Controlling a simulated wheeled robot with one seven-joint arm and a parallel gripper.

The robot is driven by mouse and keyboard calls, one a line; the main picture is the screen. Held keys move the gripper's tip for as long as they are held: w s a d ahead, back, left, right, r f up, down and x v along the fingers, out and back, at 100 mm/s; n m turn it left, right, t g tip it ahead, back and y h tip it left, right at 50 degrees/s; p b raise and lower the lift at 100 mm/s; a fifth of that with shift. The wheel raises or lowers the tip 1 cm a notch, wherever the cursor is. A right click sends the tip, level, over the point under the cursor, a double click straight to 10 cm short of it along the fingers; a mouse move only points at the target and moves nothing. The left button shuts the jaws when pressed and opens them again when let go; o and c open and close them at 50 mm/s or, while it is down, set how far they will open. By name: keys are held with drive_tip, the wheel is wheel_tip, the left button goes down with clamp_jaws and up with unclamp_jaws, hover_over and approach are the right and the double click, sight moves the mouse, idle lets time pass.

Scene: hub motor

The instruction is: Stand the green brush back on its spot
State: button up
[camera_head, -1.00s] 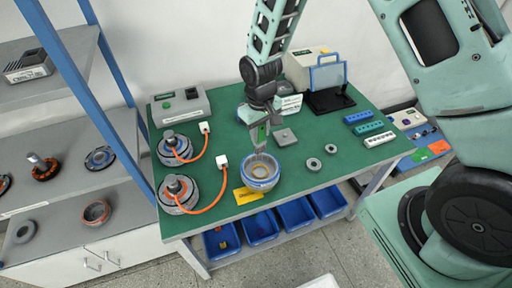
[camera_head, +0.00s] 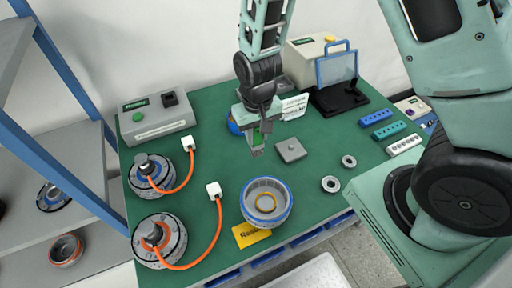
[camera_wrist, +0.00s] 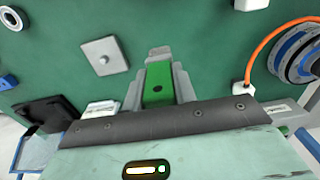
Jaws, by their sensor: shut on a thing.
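The green brush (camera_wrist: 158,84) is between the jaws of my gripper (camera_wrist: 160,90) in the wrist view, its green body pointing away from the wrist. In the head view my gripper (camera_head: 257,148) is shut on it, and a little green (camera_head: 257,137) shows between the fingers. The brush's lower end is small and hard to make out. It is over the green table, left of a grey square plate (camera_head: 291,150) with a small knob and behind the blue-rimmed motor housing (camera_head: 267,203). I cannot tell which place is the brush's marked spot.
Two motor parts (camera_head: 152,172) with orange cables stand at the left, near a grey control box (camera_head: 156,117). A yellow card (camera_head: 250,235) lies by the housing. Two small rings (camera_head: 331,184) lie to the right. A blue round thing (camera_head: 234,126) is partly hidden behind my gripper.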

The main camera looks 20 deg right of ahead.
sight(257, 147)
drive_tip(key=shift+f+p, duration=0.35)
drive_tip(key=shift+f, duration=2.4)
drive_tip(key=shift+f, duration=0.2)
drive_tip(key=o, duration=0.9)
drive_tip(key=shift+r, duration=0.15)
